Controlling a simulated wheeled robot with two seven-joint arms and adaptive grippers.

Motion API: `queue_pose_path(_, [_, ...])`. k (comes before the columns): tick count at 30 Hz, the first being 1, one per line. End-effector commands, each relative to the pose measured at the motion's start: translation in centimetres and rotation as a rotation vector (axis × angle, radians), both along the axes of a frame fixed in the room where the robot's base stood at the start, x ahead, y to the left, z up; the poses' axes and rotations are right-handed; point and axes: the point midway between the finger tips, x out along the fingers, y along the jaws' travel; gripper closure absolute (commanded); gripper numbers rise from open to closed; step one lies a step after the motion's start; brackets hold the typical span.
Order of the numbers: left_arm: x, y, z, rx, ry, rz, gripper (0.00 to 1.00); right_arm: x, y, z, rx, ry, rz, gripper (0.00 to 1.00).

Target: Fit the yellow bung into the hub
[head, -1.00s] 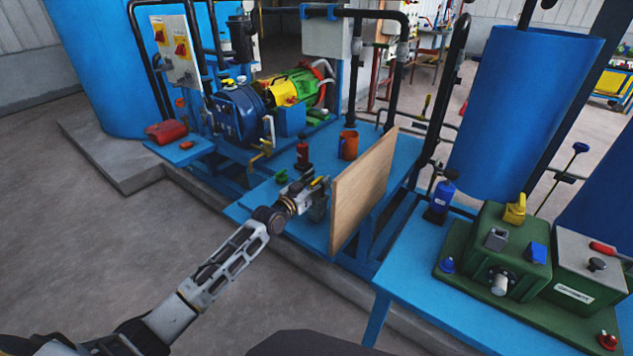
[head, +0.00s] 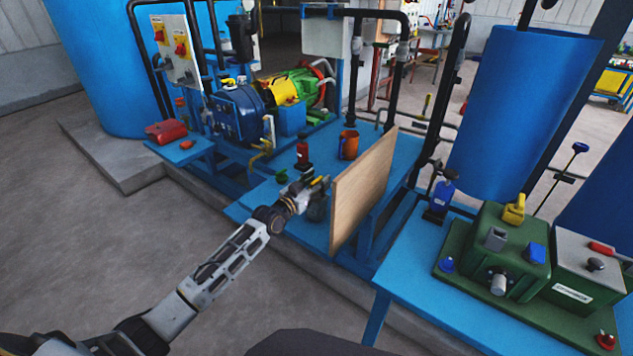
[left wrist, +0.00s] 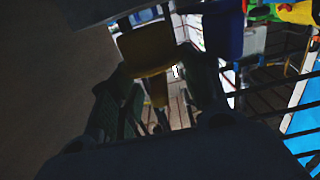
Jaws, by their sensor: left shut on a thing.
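My left gripper (head: 317,187) is at the left face of the upright wooden board, above the blue platform. It is shut on the yellow bung (left wrist: 148,58), which shows dim and shaded between the dark fingers in the left wrist view. In the head view only a small yellow patch shows at the gripper, close to the board. I cannot pick out the hub for certain in either view. My right gripper is not in view.
The wooden board (head: 362,190) stands upright on the blue platform (head: 262,208). A red bottle (head: 303,153) and an orange mug (head: 348,144) stand behind the gripper. A blue pump (head: 238,112) is further back. A green machine (head: 500,255) sits on the right-hand bench.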

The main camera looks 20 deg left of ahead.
Motion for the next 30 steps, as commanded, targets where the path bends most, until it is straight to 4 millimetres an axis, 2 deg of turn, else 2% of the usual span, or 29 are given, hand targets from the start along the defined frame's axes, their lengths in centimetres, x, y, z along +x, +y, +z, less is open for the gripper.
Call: queue_pose_path(30, [0.0, 0.0, -1.2, 0.000, 0.001, 0.000, 0.77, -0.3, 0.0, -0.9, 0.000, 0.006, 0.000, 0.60])
